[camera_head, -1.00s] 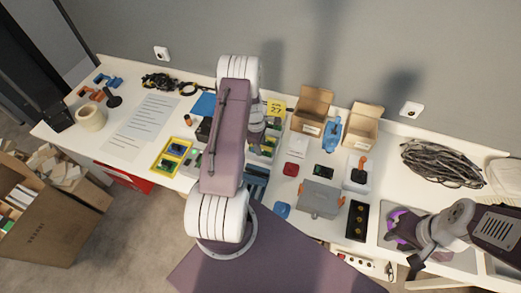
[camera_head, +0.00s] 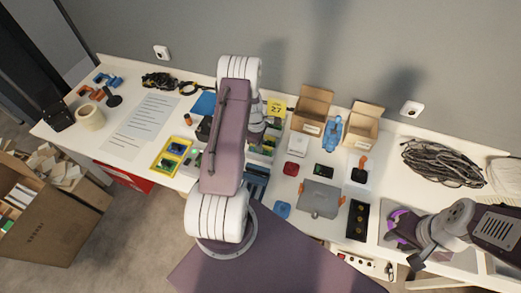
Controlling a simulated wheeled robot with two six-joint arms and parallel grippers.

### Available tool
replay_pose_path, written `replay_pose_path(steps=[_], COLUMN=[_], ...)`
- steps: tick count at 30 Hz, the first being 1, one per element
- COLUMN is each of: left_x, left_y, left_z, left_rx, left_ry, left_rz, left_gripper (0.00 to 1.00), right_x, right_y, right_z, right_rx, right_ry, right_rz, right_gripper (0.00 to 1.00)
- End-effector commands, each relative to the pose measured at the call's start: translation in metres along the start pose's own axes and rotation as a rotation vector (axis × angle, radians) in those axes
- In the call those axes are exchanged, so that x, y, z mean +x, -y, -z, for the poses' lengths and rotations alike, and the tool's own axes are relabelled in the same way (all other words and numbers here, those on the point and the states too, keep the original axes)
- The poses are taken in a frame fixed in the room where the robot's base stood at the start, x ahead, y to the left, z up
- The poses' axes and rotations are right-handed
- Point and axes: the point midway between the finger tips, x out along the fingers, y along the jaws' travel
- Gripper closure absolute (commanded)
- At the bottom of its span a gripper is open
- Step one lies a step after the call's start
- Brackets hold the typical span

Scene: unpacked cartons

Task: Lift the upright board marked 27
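A yellow label marked 27 (camera_head: 276,107) stands near the back of the table, just right of my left arm. Below it, a rack with green boards (camera_head: 266,146) is partly visible; much of it is hidden behind the arm, and I cannot make out the upright board itself. My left gripper (camera_head: 257,128) is mostly hidden behind its own arm beside the rack, so its fingers cannot be judged. My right gripper (camera_head: 408,238) is at the right front of the table, next to a purple ring-shaped thing (camera_head: 397,216); its finger opening is unclear.
Open cardboard boxes (camera_head: 311,105) stand at the back with a blue object (camera_head: 332,130) between them. A grey box (camera_head: 320,199) and a black tray (camera_head: 357,221) lie in front. A yellow tray (camera_head: 171,158) lies left of the arm. A dark cable coil (camera_head: 442,165) lies at right.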

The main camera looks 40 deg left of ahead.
Motion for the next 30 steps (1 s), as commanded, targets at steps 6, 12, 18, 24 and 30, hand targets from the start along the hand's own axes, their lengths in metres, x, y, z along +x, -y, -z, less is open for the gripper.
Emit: replay_pose_path(steps=[6, 12, 18, 24, 30], left_x=[0.0, -0.011, -0.046, -0.067, -0.089], left_y=[0.0, -0.001, -0.002, 0.013, 0.026], left_z=[0.0, -0.001, -0.005, -0.055, -0.101], left_rx=[0.0, 0.0, 0.001, 0.007, 0.005], left_ry=[0.0, -0.001, -0.001, 0.0, 0.0], left_rz=[0.0, -0.004, -0.006, -0.003, -0.002], left_gripper=[1.0, 1.0, 1.0, 1.0, 1.0], right_x=[0.0, -0.001, 0.006, 0.012, 0.016], right_y=[0.0, 0.0, 0.0, 0.0, 0.0], right_z=[0.0, 0.0, -0.001, -0.001, -0.002], right_rx=[0.0, 0.0, 0.0, 0.0, 0.0], right_ry=[0.0, 0.0, 0.0, 0.0, 0.0], right_rz=[0.0, 0.0, 0.0, 0.0, 0.0], right_gripper=[0.64, 0.64, 0.64, 0.64, 0.64])
